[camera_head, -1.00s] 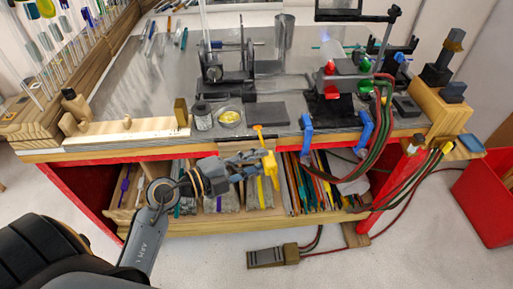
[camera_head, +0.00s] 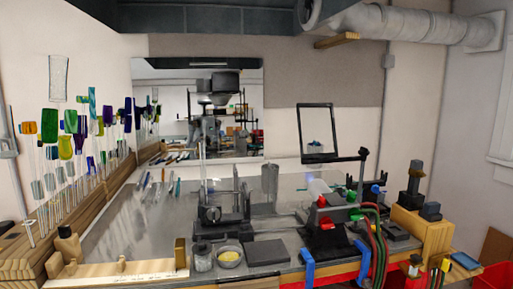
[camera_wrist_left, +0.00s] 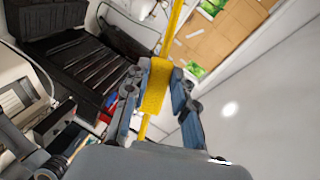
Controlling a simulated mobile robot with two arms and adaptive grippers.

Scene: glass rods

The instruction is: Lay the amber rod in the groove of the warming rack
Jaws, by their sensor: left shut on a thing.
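The amber rod (camera_wrist_left: 174,28) shows bright yellow in the left wrist view. It has a thicker section between the fingers, and thin ends run out above and below. My left gripper (camera_wrist_left: 158,78) is shut on that thicker section, with a finger on each side. Neither gripper shows in the head view now. I cannot tell for sure which thing is the warming rack. A black stand (camera_head: 222,212) with uprights is on the bench in the head view, and no groove can be made out on it.
The grey bench top (camera_head: 130,222) has open room at left. A wooden rail (camera_head: 125,272), a jar (camera_head: 202,257), a yellow-filled dish (camera_head: 229,258) and a dark block (camera_head: 265,252) line the front. The red-and-black torch area (camera_head: 325,222) with hoses is at right. Coloured glass pieces (camera_head: 66,145) stand at left.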

